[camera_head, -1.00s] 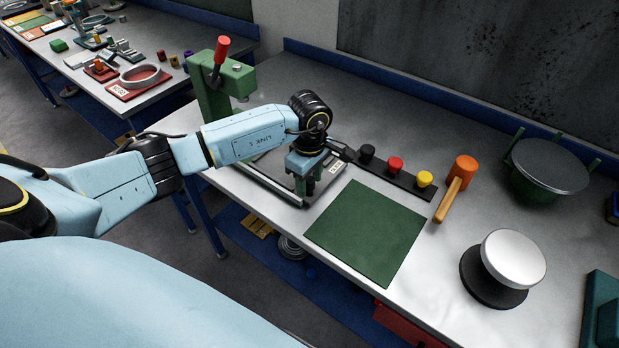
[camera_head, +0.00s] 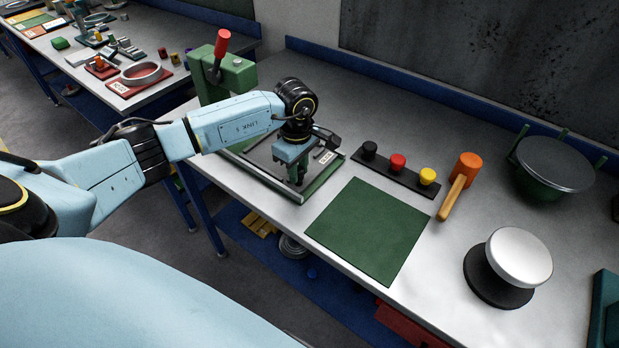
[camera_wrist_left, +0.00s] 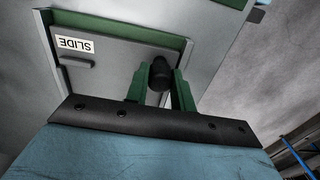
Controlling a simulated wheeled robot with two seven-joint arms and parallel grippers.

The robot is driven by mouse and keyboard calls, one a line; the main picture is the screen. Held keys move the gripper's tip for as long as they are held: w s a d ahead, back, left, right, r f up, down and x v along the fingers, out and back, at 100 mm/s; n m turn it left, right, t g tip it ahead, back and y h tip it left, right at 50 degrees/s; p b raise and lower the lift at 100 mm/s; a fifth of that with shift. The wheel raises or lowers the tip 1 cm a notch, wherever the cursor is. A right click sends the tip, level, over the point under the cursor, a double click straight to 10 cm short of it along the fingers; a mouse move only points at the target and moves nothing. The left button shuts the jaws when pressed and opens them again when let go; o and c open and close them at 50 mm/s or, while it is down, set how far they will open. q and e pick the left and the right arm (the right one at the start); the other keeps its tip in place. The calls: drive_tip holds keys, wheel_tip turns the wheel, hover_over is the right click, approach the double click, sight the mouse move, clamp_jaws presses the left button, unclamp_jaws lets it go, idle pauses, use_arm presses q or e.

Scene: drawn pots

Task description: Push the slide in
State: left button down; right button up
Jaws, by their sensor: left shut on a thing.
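The slide (camera_head: 264,158) is a flat grey plate lying in a green-edged base (camera_head: 324,181) on the bench. Its white label reads SLIDE, and it also shows in the left wrist view (camera_wrist_left: 105,72). A green strip of the base shows beyond the plate's right edge. My left gripper (camera_head: 297,178) points down at the plate's front right part. In the left wrist view its green fingers (camera_wrist_left: 160,84) are shut on a dark knob (camera_wrist_left: 159,72) on the slide. The arm hides part of the plate's far side. My right gripper is not in view.
A green press with a red handle (camera_head: 222,44) stands behind the slide. To the right are a row of black, red and yellow buttons (camera_head: 397,162), a green mat (camera_head: 368,230), an orange mallet (camera_head: 460,183) and a white-topped round object (camera_head: 520,257). The front bench edge is close.

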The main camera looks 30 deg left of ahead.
use_arm(q)
drive_tip(key=b, duration=0.5)
hover_over(260, 161)
drive_tip(key=d, duration=0.2)
drive_tip(key=shift+a, duration=0.9)
drive_tip(key=shift+a+r, duration=0.1)
drive_tip(key=shift+r, duration=0.05)
drive_tip(key=c, duration=1.6)
unclamp_jaws()
drive_tip(key=shift+a, duration=0.1)
drive_tip(key=o, duration=0.4)
